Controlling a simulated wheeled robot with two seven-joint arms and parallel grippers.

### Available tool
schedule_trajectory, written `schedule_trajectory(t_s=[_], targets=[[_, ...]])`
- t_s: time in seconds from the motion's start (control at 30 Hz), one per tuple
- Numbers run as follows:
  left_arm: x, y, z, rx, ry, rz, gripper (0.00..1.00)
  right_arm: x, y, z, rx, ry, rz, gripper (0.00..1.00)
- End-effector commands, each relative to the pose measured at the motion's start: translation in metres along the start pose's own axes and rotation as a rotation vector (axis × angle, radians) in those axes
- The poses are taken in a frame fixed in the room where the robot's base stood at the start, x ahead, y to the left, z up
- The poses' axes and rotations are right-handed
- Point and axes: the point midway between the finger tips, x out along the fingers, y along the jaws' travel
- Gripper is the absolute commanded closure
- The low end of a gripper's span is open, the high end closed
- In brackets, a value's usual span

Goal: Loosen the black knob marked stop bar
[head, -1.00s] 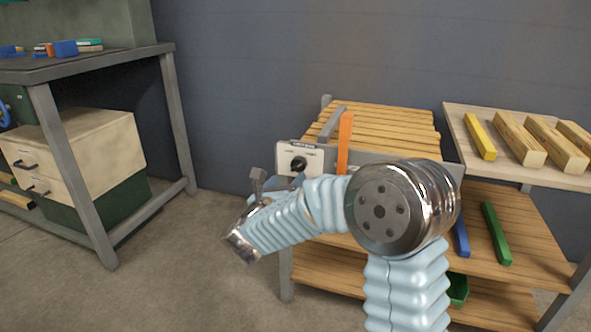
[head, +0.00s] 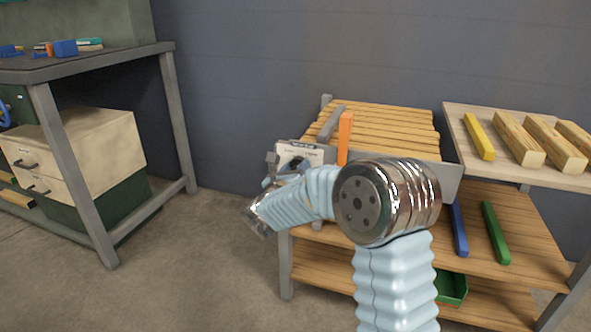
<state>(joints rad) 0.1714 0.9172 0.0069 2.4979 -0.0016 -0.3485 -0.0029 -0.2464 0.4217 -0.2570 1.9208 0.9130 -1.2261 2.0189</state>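The black knob (head: 300,164) sits on a white panel (head: 314,154) at the left end of the slatted rack. A small dark label (head: 301,145) runs along the panel's top; its lettering is too small to read. My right gripper (head: 272,165) is just left of the panel, with a grey finger raised beside it. My wrist and forearm cover the panel's lower part and part of the knob. Whether the gripper is open or touches the knob cannot be made out. My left gripper is out of view.
An orange upright bar (head: 345,138) stands right of the panel. A side table (head: 458,112) holds a yellow bar and several wooden blocks. Blue and green bars lie on the shelf below. A workbench (head: 90,66) with drawers stands left. The floor between is clear.

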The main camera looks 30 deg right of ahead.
Motion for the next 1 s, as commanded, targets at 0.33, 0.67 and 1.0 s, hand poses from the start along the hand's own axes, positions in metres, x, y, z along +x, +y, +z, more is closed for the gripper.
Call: schedule_trajectory(t_s=[0.33,0.67,1.0], targets=[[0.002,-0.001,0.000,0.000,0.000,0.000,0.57,0.000,0.000,-0.001,-0.015,0.000,0.001,0.87],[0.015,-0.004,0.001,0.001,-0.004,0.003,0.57,0.000,0.001,-0.003,-0.174,0.001,0.001,0.87],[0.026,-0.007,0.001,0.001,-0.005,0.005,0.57,-0.001,0.000,-0.002,-0.487,0.000,0.002,0.87]])
